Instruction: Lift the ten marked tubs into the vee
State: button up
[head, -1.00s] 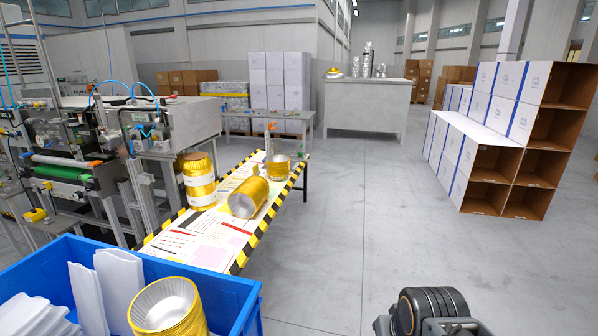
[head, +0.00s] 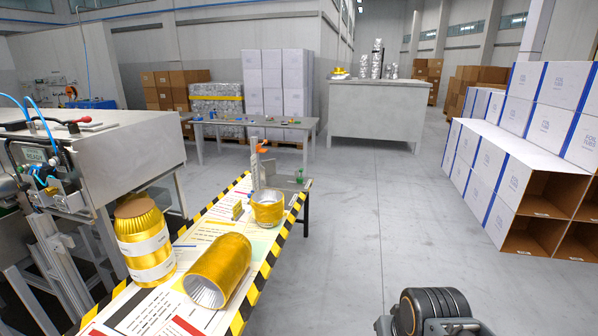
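A stack of gold foil tubs (head: 218,271) lies on its side on the striped table (head: 140,318), its silvery open end facing me. A taller gold stack with two white bands (head: 146,240) stands upright at the table's left edge, beside the machine. A shorter gold piece (head: 267,209) sits at the far end, against a grey upright fixture with an orange part (head: 257,170). I cannot tell if this fixture is the vee, and I see no clear mark singling out tubs. My gripper is not in view; only a dark part of my arm shows at the bottom right.
A small yellow block (head: 237,210) lies on the table among printed sheets. The machine (head: 125,155) borders the table on the left. White cartons (head: 500,175) are stacked at the right. A grey counter (head: 376,115) stands behind. The floor between table and cartons is clear.

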aim_at(264, 201)
jog(key=i, duration=3.6)
jog(key=u, duration=2.85)
